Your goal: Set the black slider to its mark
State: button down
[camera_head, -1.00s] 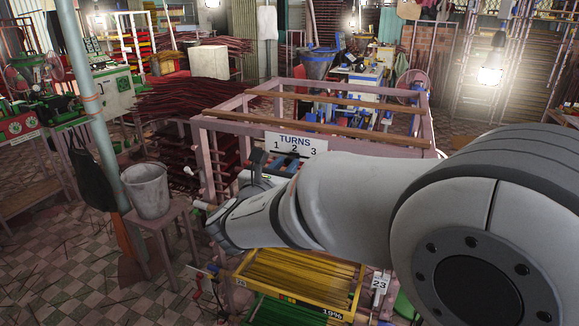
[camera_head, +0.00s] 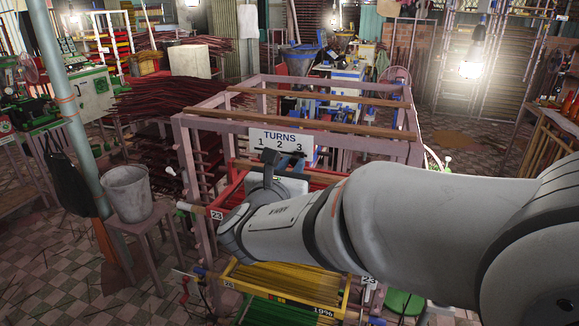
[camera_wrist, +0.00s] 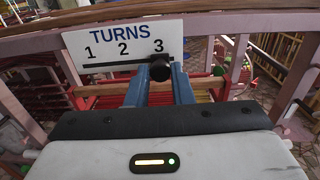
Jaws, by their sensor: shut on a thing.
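The white TURNS plate (camera_head: 285,135) is fixed to the front of the pink frame and carries the numbers 1, 2 and 3. In the wrist view the plate (camera_wrist: 105,58) shows a dark slot line under its numbers. In the head view my gripper (camera_head: 291,162) is just below the plate, and the slider cannot be made out there.
The pink frame (camera_head: 350,128) surrounds the work spot, with wooden bars (camera_head: 315,99) across its top. A yellow tray of sticks (camera_head: 285,283) lies low in front. A grey bucket (camera_head: 128,192) on a stool stands at left.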

jog(key=shift+d, duration=0.2)
jog(key=c, duration=1.5)
grip_release()
jog(key=shift+d, duration=0.15)
jog(key=shift+o, duration=1.2)
jog(key=v, duration=0.8)
jog(key=shift+b, duration=0.3)
jog(key=shift+w, duration=0.1)
